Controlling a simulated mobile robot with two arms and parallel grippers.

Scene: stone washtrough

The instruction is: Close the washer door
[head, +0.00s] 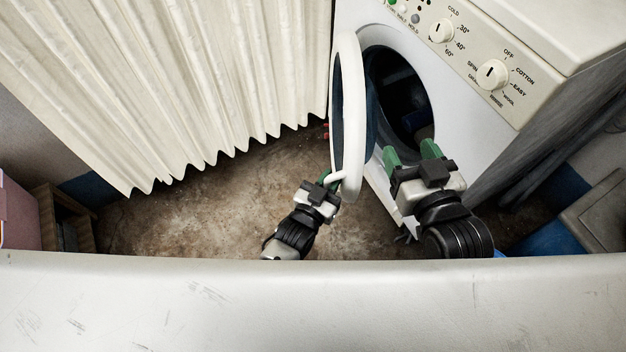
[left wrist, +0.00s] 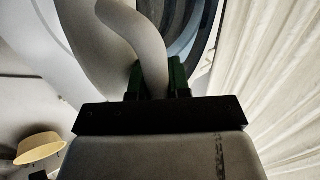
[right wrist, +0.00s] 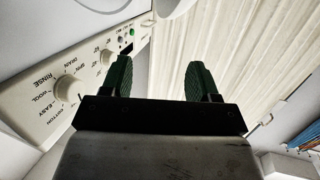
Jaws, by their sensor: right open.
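The washer (head: 455,120) stands at the right in the head view, its dark round drum opening (head: 405,85) exposed. Its round white-rimmed door (head: 347,90) stands wide open, seen nearly edge-on. A curved white handle (left wrist: 150,45) sticks out from the door rim. My left gripper (head: 331,179) is at the handle at the door's lower edge. In the left wrist view its green fingers lie on both sides of the handle, closed around it. My right gripper (head: 410,151) is open and empty, in front of the washer below the drum opening, right of the door.
A pale pleated curtain (head: 180,80) hangs left of the door. A white ledge (head: 300,300) runs across the front. The washer's control panel (head: 470,60) has knobs. Brown floor (head: 210,205) lies bare between curtain and ledge. A wooden stand (head: 62,215) is at far left.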

